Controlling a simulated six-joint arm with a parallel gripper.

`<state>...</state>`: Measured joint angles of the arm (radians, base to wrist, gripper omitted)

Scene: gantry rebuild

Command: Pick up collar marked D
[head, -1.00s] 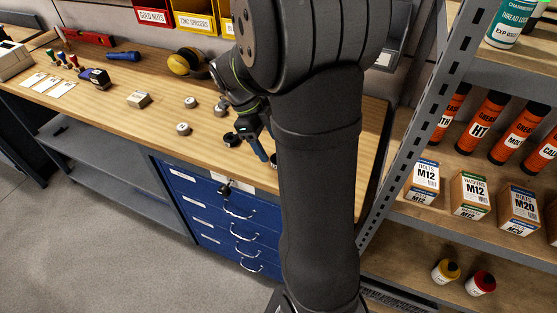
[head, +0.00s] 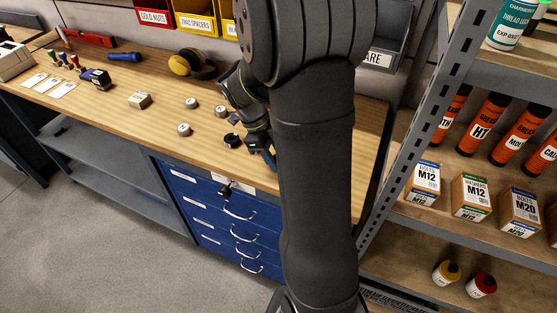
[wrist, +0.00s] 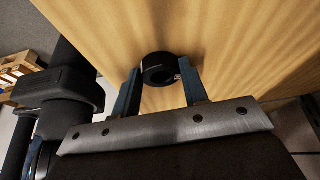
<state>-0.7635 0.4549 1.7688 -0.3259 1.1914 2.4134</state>
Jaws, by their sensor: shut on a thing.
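In the wrist view my gripper (wrist: 160,80) has its two blue fingers closed on the sides of a black collar (wrist: 151,75), a thick ring held at the fingertips. I cannot read any letter on it, and I cannot tell whether it touches the wood.
Several small round pieces with pale tops (head: 184,130) stand on the wooden bench (head: 120,85), left of the gripper. A metal shelf (head: 410,145) stands at the right.

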